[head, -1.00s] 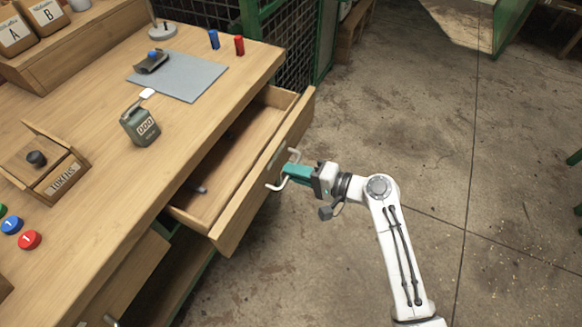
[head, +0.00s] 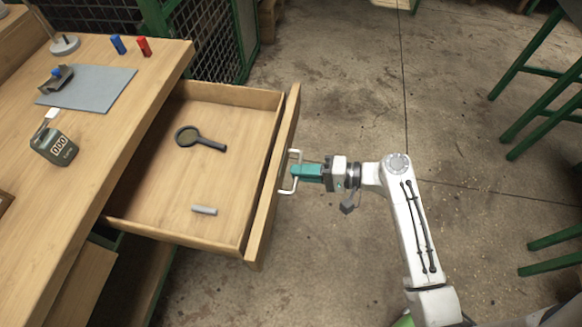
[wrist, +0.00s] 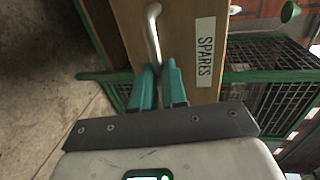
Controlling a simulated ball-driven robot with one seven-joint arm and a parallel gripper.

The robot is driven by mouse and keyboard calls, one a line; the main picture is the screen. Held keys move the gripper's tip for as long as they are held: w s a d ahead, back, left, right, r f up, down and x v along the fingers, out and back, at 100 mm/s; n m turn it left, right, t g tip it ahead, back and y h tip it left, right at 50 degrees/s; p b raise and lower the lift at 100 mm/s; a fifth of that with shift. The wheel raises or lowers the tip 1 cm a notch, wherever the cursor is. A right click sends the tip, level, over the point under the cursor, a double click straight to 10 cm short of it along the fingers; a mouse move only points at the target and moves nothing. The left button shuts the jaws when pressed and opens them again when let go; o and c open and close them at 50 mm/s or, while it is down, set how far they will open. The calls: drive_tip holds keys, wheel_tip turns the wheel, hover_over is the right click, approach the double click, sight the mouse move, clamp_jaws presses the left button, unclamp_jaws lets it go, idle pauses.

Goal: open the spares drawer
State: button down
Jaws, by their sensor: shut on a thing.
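The spares drawer (head: 272,185) is pulled well out of the wooden workbench in the head view. Its front carries a pale bar handle (head: 296,171), and the wrist view shows a label reading SPARES (wrist: 205,52) beside the handle (wrist: 153,35). My gripper (head: 298,172) is at the drawer front, its teal fingers shut on the handle; the fingers also show in the wrist view (wrist: 160,85). Inside the drawer lie a dark magnifying glass (head: 200,139) and a small grey stick (head: 204,210).
The bench top (head: 100,150) holds a grey mat (head: 88,88), a tally counter (head: 55,146), and a blue and a red cylinder (head: 144,47). A green mesh cage (head: 205,40) stands behind. Green-legged furniture (head: 540,100) is at right. The concrete floor between is open.

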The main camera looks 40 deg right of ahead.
drive_tip(key=shift+s+d, duration=0.1)
drive_tip(key=shift+s, duration=0.05)
drive_tip(key=c, duration=1.2)
unclamp_jaws()
drive_tip(key=v, duration=1)
drive_tip(key=shift+s+d, duration=0.2)
drive_tip(key=shift+s, duration=0.1)
drive_tip(key=s+a+f+n+g+h+p, duration=0.1)
drive_tip(key=s+a+n+g+h+p, duration=0.45)
drive_tip(key=a+n+g+p, duration=0.35)
drive_tip(key=s+d+r+n+g+h, duration=0.1)
drive_tip(key=s+r+g+h, duration=0.1)
drive_tip(key=s+r+h, duration=0.1)
wheel_tip(320, 180, up, 2)
drive_tip(key=shift+d+r+n+g+h, duration=0.1)
drive_tip(key=shift+d+n+g+h, duration=0.2)
drive_tip(key=shift+h, duration=0.15)
